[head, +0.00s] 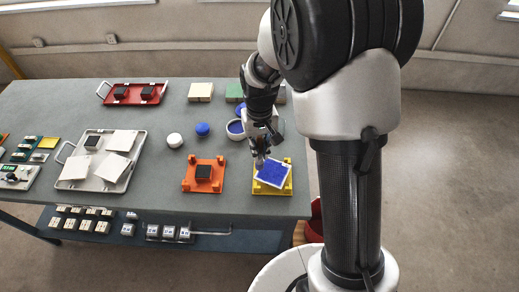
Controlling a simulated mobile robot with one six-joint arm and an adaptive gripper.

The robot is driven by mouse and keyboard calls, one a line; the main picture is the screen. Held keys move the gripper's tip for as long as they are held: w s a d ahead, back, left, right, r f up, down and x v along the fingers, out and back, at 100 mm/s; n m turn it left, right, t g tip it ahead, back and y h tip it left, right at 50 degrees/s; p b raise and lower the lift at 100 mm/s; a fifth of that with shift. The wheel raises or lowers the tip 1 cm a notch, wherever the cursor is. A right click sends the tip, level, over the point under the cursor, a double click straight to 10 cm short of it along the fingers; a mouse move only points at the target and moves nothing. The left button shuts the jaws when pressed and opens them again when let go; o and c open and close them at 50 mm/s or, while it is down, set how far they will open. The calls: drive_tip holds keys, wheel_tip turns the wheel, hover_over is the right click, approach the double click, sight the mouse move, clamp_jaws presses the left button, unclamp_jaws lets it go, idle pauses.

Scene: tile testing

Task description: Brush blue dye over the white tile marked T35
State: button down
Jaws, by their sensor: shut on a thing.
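A square tile (272,173) with a blue top face and a thin white border is at the yellow holder (287,191) near the table's right front. It sits turned at an angle to the holder, and I cannot tell whether it rests on it or is just above. No T35 mark is readable. My gripper (259,160) is at the tile's upper left edge and appears shut on it. The fingertips are small and partly hidden. No brush can be made out. A bowl of blue (236,129) stands behind the gripper, partly covered by my arm.
An orange holder (188,186) with a black block is to the left. A white knob (174,140) and a blue knob (202,129) stand behind it. The table's front edge is close.

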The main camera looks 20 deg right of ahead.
sight(259, 139)
drive_tip(key=shift+w+r, duration=0.15)
drive_tip(key=shift+r, duration=0.45)
drive_tip(key=shift+r+p, duration=1.35)
drive_tip(key=shift+r, duration=0.1)
